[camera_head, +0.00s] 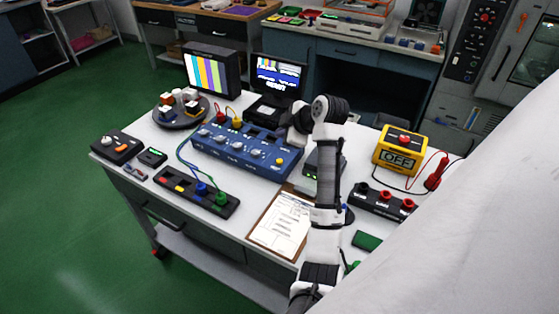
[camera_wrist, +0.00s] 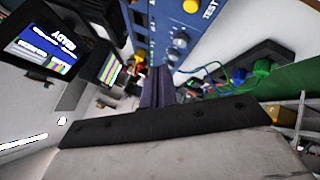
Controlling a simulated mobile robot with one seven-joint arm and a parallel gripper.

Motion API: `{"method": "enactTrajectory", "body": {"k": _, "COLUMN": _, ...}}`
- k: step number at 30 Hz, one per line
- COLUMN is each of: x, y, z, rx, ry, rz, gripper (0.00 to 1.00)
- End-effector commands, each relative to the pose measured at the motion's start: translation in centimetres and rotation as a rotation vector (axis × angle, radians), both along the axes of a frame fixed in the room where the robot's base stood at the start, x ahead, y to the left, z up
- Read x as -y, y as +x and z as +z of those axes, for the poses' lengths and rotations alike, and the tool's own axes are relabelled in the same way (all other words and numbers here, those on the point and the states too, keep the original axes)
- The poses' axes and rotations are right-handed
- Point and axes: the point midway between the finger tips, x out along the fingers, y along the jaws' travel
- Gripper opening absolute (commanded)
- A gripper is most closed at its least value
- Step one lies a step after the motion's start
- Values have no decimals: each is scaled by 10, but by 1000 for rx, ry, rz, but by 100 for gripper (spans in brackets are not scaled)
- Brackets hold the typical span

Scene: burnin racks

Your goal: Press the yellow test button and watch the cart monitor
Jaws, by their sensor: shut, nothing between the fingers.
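The yellow test button (camera_head: 279,161) is at the right end of the blue panel box (camera_head: 240,150) on the cart. In the wrist view the yellow button (camera_wrist: 190,6) is at the top edge, beside the word TEST. My gripper (camera_head: 287,138) is shut and empty near the box's right rear end; its fingers (camera_wrist: 157,72) point along the box in the wrist view, apart from the button in that picture. A monitor with colour bars (camera_head: 211,72) stands at the cart's back.
A yellow meter reading OFF (camera_head: 400,150) and a black terminal strip (camera_head: 382,199) lie right. A clipboard (camera_head: 281,222) is at the front edge. A black strip with coloured plugs (camera_head: 197,190) is wired to the box. A round tray (camera_head: 180,112) stands left.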

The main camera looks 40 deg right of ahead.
Motion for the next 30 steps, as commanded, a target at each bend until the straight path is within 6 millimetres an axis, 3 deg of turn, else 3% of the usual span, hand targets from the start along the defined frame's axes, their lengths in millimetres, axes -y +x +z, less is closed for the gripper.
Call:
{"method": "enactTrajectory", "body": {"k": 15, "x": 0, "y": 0, "z": -72, "rx": 0, "ry": 1, "rz": -1, "gripper": 0}}
{"method": "enactTrajectory", "body": {"k": 30, "x": 0, "y": 0, "z": -76, "rx": 0, "ry": 1, "rz": -1, "gripper": 0}}
